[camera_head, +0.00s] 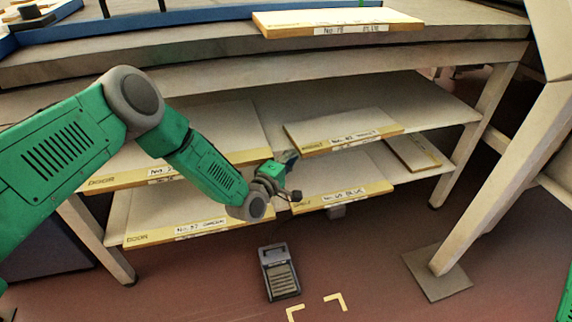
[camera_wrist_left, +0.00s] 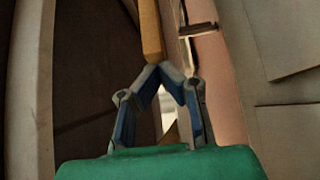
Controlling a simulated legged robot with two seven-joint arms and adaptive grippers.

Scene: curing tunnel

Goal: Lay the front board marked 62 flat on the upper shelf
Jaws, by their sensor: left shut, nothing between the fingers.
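A pale board with a yellow front edge (camera_head: 343,133) lies on the upper shelf (camera_head: 437,103), right of centre. Its label seems to read 62, though the print is small. It looks flat, with its front edge near the shelf's front edge. My left gripper (camera_head: 294,195) is below and left of that board, in front of the lower boards, apart from it. In the left wrist view the gripper (camera_wrist_left: 163,72) is shut with nothing between its fingertips. A yellow-brown board edge (camera_wrist_left: 150,28) shows just beyond the tips; I cannot tell whether they touch. My right gripper is out of view.
Another board (camera_head: 340,198), seemingly marked 69, lies on the lower shelf, with one more (camera_head: 200,228) to its left. A board (camera_head: 338,22) lies on the bench top. A small grey device (camera_head: 280,272) stands on the floor. Table legs (camera_head: 480,150) stand at right.

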